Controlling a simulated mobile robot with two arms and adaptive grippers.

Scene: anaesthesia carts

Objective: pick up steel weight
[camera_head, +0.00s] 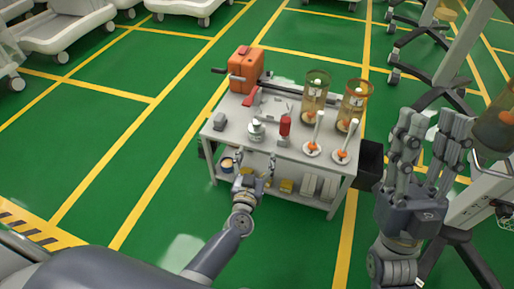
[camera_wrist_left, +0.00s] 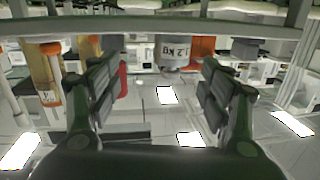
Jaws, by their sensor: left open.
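The steel weight (camera_head: 256,131) is a small silvery cylinder with a knob, standing upright near the front edge of the grey cart top. In the left wrist view the weight (camera_wrist_left: 174,53) appears upside down, with a dark "KG" label, beyond and between the fingers. My left gripper (camera_head: 256,160) is open and empty just in front of the cart's front edge, apart from the weight. The left gripper's spread fingers also show in the left wrist view (camera_wrist_left: 160,95). My right gripper (camera_head: 426,150) is raised at the right, its fingers apart and nothing seen between them.
The cart top (camera_head: 232,137) also holds a red bottle (camera_head: 285,126) right of the weight, an orange case (camera_head: 246,69), amber cylinders (camera_head: 315,91), white levers with orange parts (camera_head: 313,148) and a grey block (camera_head: 220,122). A dark bin (camera_head: 370,164) hangs at the cart's right side. Green floor is clear leftward.

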